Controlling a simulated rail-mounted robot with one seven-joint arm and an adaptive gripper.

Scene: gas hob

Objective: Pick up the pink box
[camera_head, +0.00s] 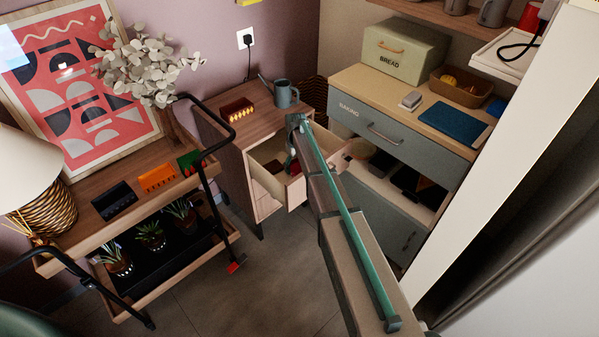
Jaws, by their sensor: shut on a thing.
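My arm reaches from the lower right to the open drawer (268,192) of the wooden cabinet. My gripper (291,172) points down inside the drawer and is mostly hidden by my own arm. It is shut on a small reddish-pink thing (294,167), which looks like the pink box. Only a small part of it shows, low in the drawer near the right wall. I cannot tell whether it touches the drawer floor. A dark reddish-brown block (273,167) lies in the drawer to the left of my gripper.
A trolley (75,238) with coloured blocks and plants stands left. A baking drawer unit (400,139) stands right. Open floor (262,275) lies in front.

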